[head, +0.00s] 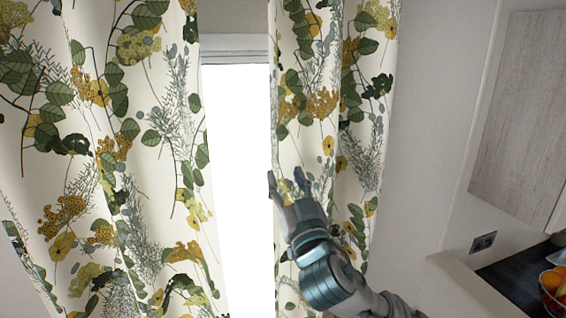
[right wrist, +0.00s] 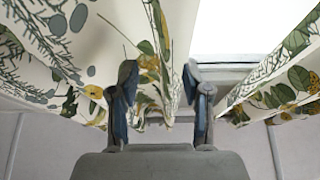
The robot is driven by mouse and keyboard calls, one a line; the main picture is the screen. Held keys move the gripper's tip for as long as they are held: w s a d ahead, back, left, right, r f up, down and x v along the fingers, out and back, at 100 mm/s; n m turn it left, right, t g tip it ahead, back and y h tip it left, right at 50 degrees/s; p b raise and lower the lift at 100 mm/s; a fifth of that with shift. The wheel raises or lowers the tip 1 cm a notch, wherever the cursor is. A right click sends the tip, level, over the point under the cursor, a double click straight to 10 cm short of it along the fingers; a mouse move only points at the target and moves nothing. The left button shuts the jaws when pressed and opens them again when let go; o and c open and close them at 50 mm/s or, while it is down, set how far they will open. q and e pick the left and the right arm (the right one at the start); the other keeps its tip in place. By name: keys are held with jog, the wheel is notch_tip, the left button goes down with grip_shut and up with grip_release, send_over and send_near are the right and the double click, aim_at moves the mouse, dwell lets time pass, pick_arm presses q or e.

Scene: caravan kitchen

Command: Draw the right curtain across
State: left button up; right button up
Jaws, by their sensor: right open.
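The right curtain (head: 350,110), white with green leaves and yellow flowers, hangs in folds right of the bright window gap. My right gripper (head: 289,186) is in front of its lower part, near its inner edge. In the right wrist view the gripper (right wrist: 160,82) is open, and a fold of the right curtain (right wrist: 90,40) shows between and behind the two fingers. I cannot tell whether the fingers touch the cloth. My left gripper is not in view.
The left curtain (head: 110,150), same pattern, covers the left side. The window (head: 238,170) shows as a bright strip between the curtains. To the right are a grey cabinet (head: 525,110), a wall socket (head: 483,242) and a dark counter (head: 515,278) with a fruit bowl (head: 553,285).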

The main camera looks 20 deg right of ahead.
jog(key=shift+w+a+r, duration=0.2)
jog(key=shift+w+r, duration=0.1)
jog(key=shift+w, duration=0.3)
jog(key=shift+w+a+r, duration=0.2)
jog(key=shift+w+r, duration=0.05)
jog(key=shift+w, duration=0.3)
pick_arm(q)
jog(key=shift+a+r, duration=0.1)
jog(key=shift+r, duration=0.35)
pick_arm(e)
jog(key=shift+d, duration=0.2)
grip_shut()
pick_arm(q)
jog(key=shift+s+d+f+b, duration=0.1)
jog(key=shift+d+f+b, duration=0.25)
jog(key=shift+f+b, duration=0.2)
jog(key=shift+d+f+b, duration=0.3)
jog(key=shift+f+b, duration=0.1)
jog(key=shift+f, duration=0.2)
pick_arm(e)
jog(key=a, duration=1.1)
jog(key=shift+s, duration=0.25)
